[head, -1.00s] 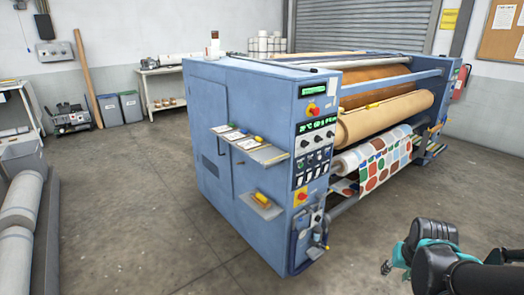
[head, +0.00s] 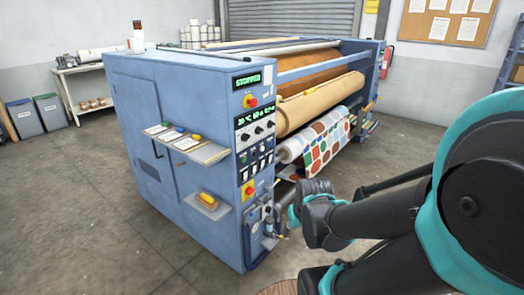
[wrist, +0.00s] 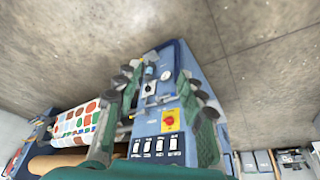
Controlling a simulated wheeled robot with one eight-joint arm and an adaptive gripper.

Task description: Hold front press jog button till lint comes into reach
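The blue calender press (head: 165,130) stands ahead, with a control panel on its near end. A group of black push buttons with pale labels (head: 256,156) sits there; the same group shows in the wrist view (wrist: 155,147). The labels are too small to read, so I cannot tell which is the front press jog. My gripper (wrist: 162,85) is open and empty, its two green-and-dark fingers spread before the panel, apart from the buttons as far as I can see. In the head view my arm reaches in from the right. I cannot make out any lint.
A red knob on yellow (head: 249,191) sits below the buttons and another red knob (head: 251,101) above. The upper display (head: 248,80) reads STOPPED. Shelves (head: 187,146) jut from the side. A tan roller (head: 318,103) and patterned fabric (head: 325,140) fill the front.

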